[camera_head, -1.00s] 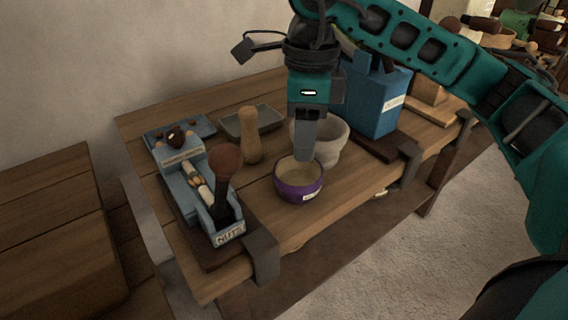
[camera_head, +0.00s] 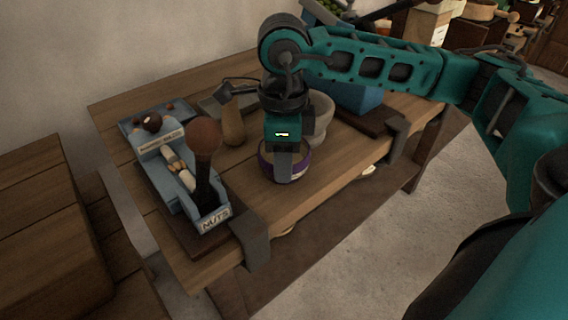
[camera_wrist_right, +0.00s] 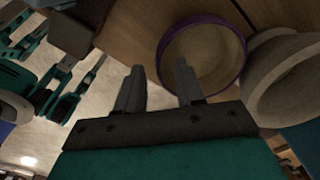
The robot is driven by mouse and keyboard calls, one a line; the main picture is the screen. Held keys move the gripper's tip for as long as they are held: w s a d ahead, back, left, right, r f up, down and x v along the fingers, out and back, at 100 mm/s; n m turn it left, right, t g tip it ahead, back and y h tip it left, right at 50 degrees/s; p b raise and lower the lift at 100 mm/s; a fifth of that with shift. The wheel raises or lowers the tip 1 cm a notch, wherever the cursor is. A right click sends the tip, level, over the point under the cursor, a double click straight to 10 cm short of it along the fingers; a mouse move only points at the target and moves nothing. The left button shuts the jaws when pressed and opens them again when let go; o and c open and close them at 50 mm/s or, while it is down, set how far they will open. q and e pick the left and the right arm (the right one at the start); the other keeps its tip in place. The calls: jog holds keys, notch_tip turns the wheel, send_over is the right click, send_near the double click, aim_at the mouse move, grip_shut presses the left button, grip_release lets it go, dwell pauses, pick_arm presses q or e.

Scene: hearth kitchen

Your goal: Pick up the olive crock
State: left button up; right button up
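A purple bowl-like crock (camera_head: 267,169) with a pale label and a tan inside stands upright near the table's front edge; I cannot read its label. It also shows in the right wrist view (camera_wrist_right: 163,48). My right gripper (camera_head: 284,170) points down at it and hides part of its middle. In the right wrist view my right gripper (camera_wrist_right: 158,85) is open, with one finger over the crock's opening and the other outside its rim. The rim lies between the fingers in that picture; contact cannot be told. My left gripper is not in view.
A pale stone pot (camera_head: 321,115) stands close behind the crock. A wooden pestle-like piece (camera_head: 233,124) stands to the left. A blue box (camera_head: 357,97) stands at the right.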

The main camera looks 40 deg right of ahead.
jog(key=shift+f, duration=0.95)
grip_shut()
